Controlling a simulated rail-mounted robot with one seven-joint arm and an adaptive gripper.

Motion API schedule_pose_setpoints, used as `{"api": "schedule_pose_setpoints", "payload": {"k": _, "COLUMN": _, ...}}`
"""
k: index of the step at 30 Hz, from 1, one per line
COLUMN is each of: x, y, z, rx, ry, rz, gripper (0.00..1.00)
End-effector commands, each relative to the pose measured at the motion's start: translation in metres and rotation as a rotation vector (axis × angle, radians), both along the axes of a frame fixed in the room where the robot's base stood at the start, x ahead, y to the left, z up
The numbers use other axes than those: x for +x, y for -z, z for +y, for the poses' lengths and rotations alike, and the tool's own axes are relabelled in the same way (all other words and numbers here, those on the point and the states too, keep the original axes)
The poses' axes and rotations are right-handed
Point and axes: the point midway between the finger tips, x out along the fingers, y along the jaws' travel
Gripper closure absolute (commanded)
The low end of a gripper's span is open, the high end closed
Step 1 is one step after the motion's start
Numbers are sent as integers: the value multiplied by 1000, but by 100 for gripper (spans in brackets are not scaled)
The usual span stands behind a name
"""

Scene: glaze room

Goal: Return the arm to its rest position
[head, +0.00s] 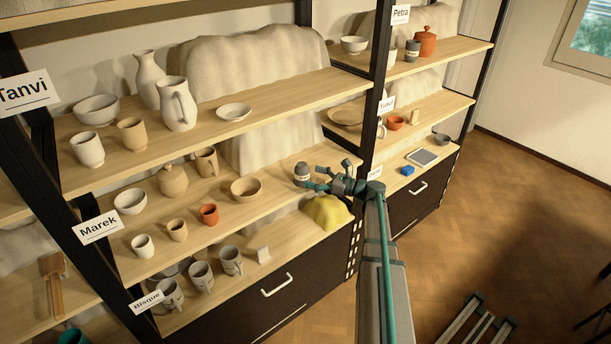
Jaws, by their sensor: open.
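My arm reaches up from the bottom right of the head view to the shelving. My gripper (317,178) is open at the right end of the middle shelf (275,203), its teal-grey fingers spread and pointing left. A small dark jar with a pale band (302,172) stands upright on that shelf just beyond the fingertips. I cannot tell whether the fingers touch it. Nothing shows held between the fingers.
A shelf post (370,115) stands close to my wrist. A yellow lump of cloth (327,212) lies below the gripper. A tan bowl (246,189) and other pots share the middle shelf. The wooden floor (460,240) at right is mostly clear, with a metal frame (480,322) at the bottom.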

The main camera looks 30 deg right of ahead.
Motion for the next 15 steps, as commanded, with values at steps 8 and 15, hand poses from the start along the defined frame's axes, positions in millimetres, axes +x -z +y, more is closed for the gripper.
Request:
{"api": "schedule_pose_setpoints", "payload": {"k": 8, "x": -41, "y": 0, "z": -34, "rx": 0, "ry": 3, "rz": 0, "gripper": 13}}
{"api": "schedule_pose_setpoints", "payload": {"k": 15, "x": -57, "y": 0, "z": -48, "rx": 0, "ry": 1, "rz": 0, "gripper": 13}}
